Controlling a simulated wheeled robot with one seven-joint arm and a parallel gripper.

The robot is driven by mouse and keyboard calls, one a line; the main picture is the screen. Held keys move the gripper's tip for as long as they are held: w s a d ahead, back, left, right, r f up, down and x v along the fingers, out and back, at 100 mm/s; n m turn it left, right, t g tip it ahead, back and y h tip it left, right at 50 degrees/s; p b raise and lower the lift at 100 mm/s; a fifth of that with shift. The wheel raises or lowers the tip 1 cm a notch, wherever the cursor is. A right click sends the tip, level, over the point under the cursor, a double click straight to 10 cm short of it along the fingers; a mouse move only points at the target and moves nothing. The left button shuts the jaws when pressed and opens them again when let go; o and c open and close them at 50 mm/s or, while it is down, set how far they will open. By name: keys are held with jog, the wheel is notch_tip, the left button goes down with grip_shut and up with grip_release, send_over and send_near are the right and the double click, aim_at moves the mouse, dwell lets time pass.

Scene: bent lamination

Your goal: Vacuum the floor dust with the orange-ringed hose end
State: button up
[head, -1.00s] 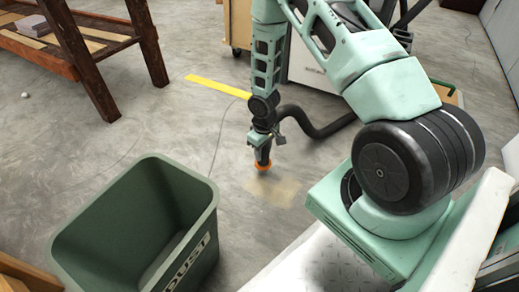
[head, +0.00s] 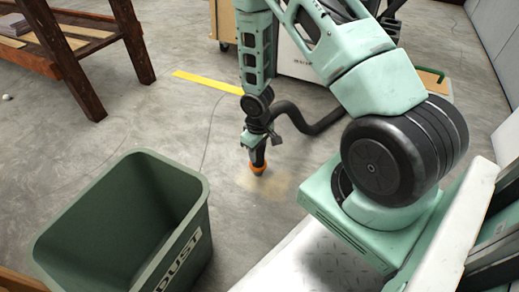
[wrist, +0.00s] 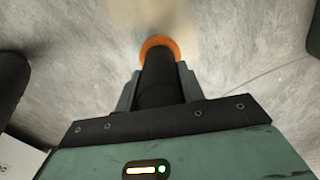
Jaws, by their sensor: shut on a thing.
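My gripper (head: 256,148) points down and is shut on the black hose end (wrist: 158,75), between its two fingers in the wrist view. The hose end's orange ring (head: 258,168) is at its lower tip, at or just above the floor; I cannot tell if it touches. The ring also shows in the wrist view (wrist: 160,42). A tan patch of floor dust (head: 275,186) lies under and around the tip, mostly to its right and nearer side. In the wrist view the dust (wrist: 150,14) lies just beyond the ring.
A dark green bin marked DUST (head: 188,252) stands open at the front left. The black hose (head: 318,124) curves back right toward a pale cabinet (head: 305,65). A yellow strip (head: 207,82) and thin cable (head: 211,125) lie on the floor. A wooden table (head: 75,60) stands back left.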

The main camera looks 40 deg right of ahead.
jog(key=shift+s+d, duration=2.55)
jog(key=shift+s, duration=0.8)
jog(key=shift+s+a, duration=1)
jog(key=shift+a, duration=1.85)
notch_tip(320, 180, up, 6)
jog(key=p, duration=0.6)
jog(key=shift+r+p, duration=0.2)
jog(key=shift+p, duration=0.15)
